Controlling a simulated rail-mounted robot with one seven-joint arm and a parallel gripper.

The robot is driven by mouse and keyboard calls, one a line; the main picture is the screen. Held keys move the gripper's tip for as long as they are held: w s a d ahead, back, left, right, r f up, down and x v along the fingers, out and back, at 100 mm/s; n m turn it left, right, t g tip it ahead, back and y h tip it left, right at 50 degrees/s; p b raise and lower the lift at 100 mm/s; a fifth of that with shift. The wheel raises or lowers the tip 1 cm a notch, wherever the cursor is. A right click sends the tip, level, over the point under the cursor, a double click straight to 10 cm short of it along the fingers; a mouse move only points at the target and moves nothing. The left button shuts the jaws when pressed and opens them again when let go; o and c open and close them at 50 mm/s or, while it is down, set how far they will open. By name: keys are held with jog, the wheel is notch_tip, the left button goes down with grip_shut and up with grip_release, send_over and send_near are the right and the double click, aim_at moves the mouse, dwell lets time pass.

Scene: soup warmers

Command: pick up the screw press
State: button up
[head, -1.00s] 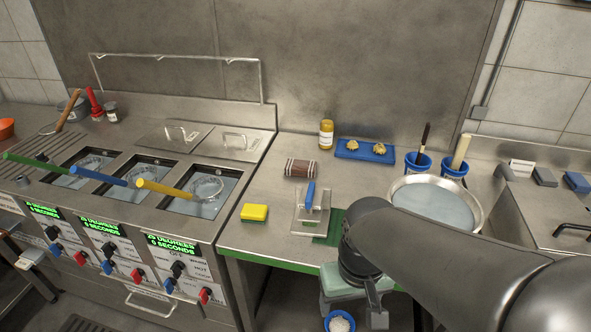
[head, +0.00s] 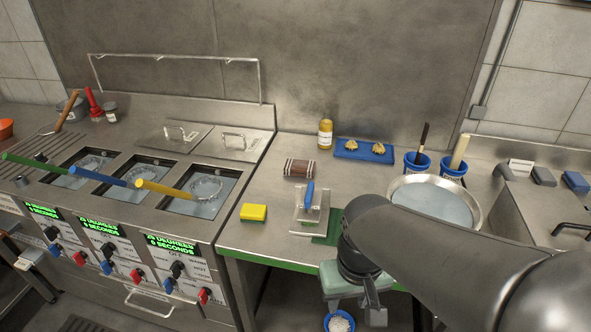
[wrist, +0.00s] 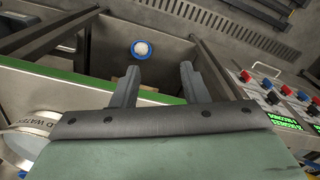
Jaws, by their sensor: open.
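The likely screw press is a flat grey metal plate with a blue handle (head: 313,208). It sits on the steel counter in the head view, left of my arm and partly over a green mat (head: 326,239). My gripper (head: 350,308) is open and hangs beyond the counter's front edge, to the right of and nearer than the press. In the wrist view my gripper (wrist: 158,75) shows two spread fingers with nothing between them, pointing toward the floor area. The press is not visible in the wrist view.
A yellow sponge (head: 253,212) and a brown striped roll (head: 299,168) lie near the press. A large round pan (head: 435,202) stands right of it. A blue bowl with white contents (wrist: 145,50) is below my gripper. The counter's green front edge (head: 270,256) lies between.

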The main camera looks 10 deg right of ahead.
jog(key=w+r+m+p, duration=0.1)
jog(key=w+r, duration=0.5)
jog(key=w, duration=0.2)
jog(key=w+r+m+p, duration=0.1)
jog(key=w+r+p, duration=0.1)
jog(key=w+r, duration=0.45)
jog(key=m+p, duration=0.2)
send_near(310, 185)
notch_tip(310, 185, down, 4)
jog(key=shift+w+a+p, duration=0.1)
jog(key=shift+p, duration=0.6)
jog(key=shift+w+f+p, duration=0.15)
jog(key=shift+f+p, duration=0.65)
jog(key=shift+f, duration=1.8)
grip_shut()
